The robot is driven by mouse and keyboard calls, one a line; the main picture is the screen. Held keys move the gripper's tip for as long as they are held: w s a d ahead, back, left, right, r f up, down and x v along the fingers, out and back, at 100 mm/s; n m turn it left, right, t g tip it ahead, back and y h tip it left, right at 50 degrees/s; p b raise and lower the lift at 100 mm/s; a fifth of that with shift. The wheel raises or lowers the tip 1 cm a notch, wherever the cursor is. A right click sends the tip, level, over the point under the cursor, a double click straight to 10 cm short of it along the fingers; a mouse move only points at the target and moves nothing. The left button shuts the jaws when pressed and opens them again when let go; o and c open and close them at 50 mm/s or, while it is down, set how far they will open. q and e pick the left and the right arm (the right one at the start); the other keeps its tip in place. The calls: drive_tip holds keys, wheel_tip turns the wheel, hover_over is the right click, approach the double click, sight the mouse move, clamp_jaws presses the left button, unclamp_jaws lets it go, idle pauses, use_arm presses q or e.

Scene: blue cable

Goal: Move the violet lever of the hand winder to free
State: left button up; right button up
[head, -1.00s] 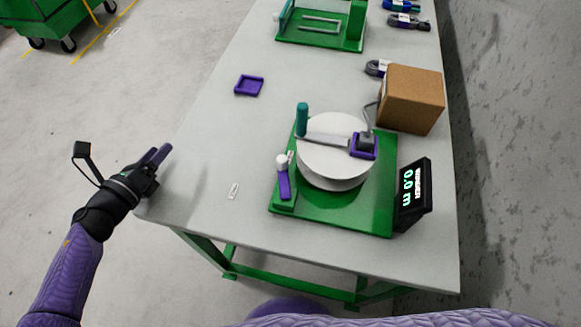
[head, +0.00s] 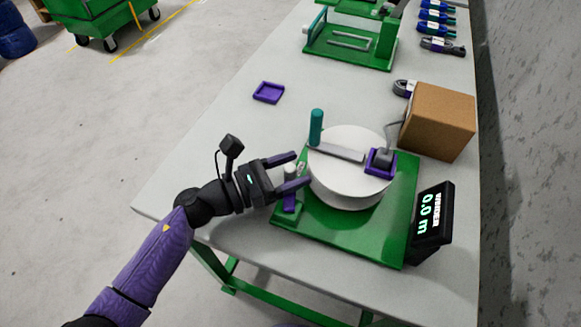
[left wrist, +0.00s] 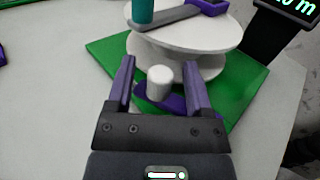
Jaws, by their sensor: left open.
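The hand winder stands on a green base plate (head: 345,233) near the table's near end, with a white drum (head: 345,185) and a teal crank handle (head: 316,127). Its violet lever (head: 290,203) with a white knob is at the base's left side, partly hidden by my gripper in the head view. In the left wrist view the white knob (left wrist: 160,78) and violet lever (left wrist: 174,105) lie between the fingers. My left gripper (head: 296,172) is open, its two violet fingers on either side of the knob, with no clear contact. My right gripper is not in view.
A black display reading 0.0 m (head: 433,222) stands right of the winder. A cardboard box (head: 438,120) is behind it. A violet square tray (head: 269,92) lies at the left. Another green fixture (head: 350,50) and several cable coils are farther back.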

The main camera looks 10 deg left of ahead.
use_arm(q)
clamp_jaws()
idle(1.4)
